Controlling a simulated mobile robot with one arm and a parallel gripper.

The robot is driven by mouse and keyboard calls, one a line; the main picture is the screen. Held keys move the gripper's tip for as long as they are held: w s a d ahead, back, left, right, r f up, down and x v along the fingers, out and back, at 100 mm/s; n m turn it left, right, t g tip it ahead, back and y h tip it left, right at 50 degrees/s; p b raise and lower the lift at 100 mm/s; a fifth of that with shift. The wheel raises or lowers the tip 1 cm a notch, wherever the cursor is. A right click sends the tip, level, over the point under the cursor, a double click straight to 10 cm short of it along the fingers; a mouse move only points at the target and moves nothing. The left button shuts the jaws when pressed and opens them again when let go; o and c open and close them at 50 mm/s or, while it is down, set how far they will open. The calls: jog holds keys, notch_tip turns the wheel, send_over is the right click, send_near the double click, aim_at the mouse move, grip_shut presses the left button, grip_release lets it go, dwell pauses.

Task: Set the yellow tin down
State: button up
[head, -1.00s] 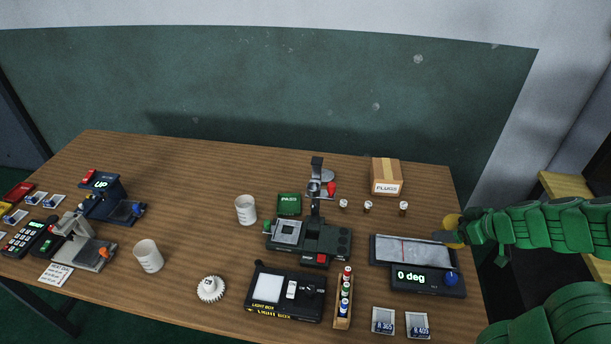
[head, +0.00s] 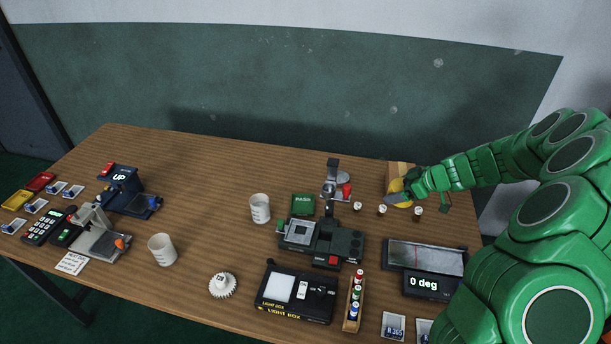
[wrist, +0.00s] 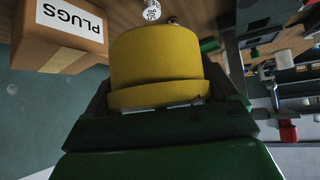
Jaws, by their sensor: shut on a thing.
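The yellow tin (wrist: 155,60) is round and fills the middle of the wrist view. My gripper (wrist: 155,103) is shut on it, with a dark finger at each side. In the head view the tin (head: 399,198) is a small yellow patch at the end of my green arm, by the PLUGS box at the back right of the table. My gripper (head: 408,190) and arm hide part of the tin and the box there. I cannot tell whether the tin touches the table.
The PLUGS box (head: 397,170) is close to the tin; it also shows in the wrist view (wrist: 62,38). Several small white-topped plugs (head: 382,209) stand just in front. A green splicer-like device (head: 322,241) and a tilt gauge reading 0 deg (head: 425,282) stand nearer. Bare wood lies at back left.

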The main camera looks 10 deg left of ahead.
jog(key=w+a+r+n+g, duration=0.1)
jog(key=a+n+g, duration=0.1)
jog(key=a, duration=1.2)
jog(key=w+a+r+n+g, duration=0.1)
jog(key=w+a+r+n, duration=0.1)
jog(key=a, duration=1.2)
jog(key=shift+y, duration=0.3)
jog(key=shift+w+a+f, duration=0.9)
jog(key=shift+w+f, duration=0.7)
jog(key=shift+w, duration=0.4)
jog(key=shift+w+a+f, duration=0.85)
jog(key=shift+w+f, duration=0.8)
jog(key=shift+w, duration=0.35)
jog(key=shift+w+a+f, duration=0.9)
jog(key=shift+w+f, duration=0.7)
jog(key=shift+w, duration=0.4)
jog(key=shift+f, duration=0.1)
jog(key=shift+w+f, duration=0.1)
jog(key=shift+f, duration=0.05)
notch_tip(320, 180, down, 3)
jog(key=shift+f, duration=0.15)
